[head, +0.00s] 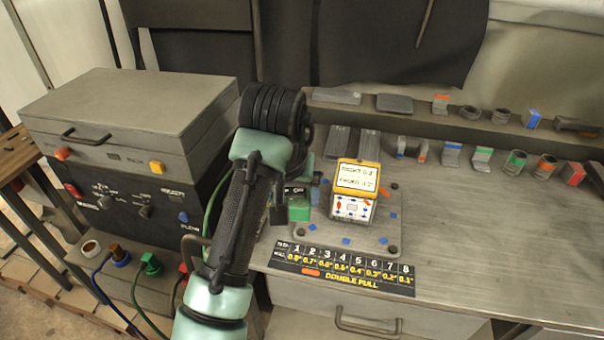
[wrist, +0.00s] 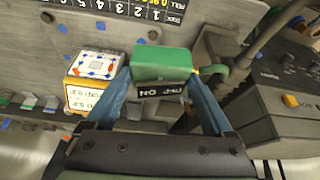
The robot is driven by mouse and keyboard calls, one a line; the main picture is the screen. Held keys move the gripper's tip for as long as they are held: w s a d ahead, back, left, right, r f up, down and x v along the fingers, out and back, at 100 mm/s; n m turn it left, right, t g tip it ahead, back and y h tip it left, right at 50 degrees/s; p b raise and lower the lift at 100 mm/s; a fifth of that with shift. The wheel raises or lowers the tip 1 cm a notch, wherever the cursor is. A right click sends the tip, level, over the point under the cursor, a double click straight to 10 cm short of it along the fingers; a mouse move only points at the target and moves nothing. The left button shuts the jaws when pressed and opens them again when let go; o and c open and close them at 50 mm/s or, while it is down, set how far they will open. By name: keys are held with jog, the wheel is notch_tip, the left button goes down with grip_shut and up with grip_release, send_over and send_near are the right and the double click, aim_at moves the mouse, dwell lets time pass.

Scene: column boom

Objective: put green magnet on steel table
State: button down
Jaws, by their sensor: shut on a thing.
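The green magnet (wrist: 162,63) is a block with a green top and a dark labelled side. My gripper (wrist: 161,88) is shut on it, with one blue finger on each side. In the head view the green magnet (head: 299,209) shows beside my gripper (head: 296,192), partly hidden by my arm. It is over the left part of a grey plate with corner knobs. I cannot tell whether it touches the surface below.
A yellow-and-white meter box (head: 354,190) stands on the plate (head: 375,235), close right of the magnet. A numbered chart strip (head: 343,269) lies along the front edge. Several small blocks and rings line the back and shelf. A dark console (head: 130,150) with cables stands left.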

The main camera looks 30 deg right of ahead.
jog(key=s+a+f+n+y, duration=0.1)
jog(key=s+a+f+n, duration=0.1)
jog(key=a, duration=0.5)
jog(key=s+a+f+n+y, duration=0.1)
jog(key=s+a+f+n, duration=0.2)
jog(key=s+a+f, duration=0.2)
jog(key=s+a+f+n+t+y, duration=0.1)
jog(key=s+a+f+n, duration=0.2)
jog(key=a+f, duration=0.4)
jog(key=s+a, duration=0.1)
jog(key=a, duration=0.3)
jog(key=shift+a, duration=0.25)
jog(key=shift+d, duration=0.1)
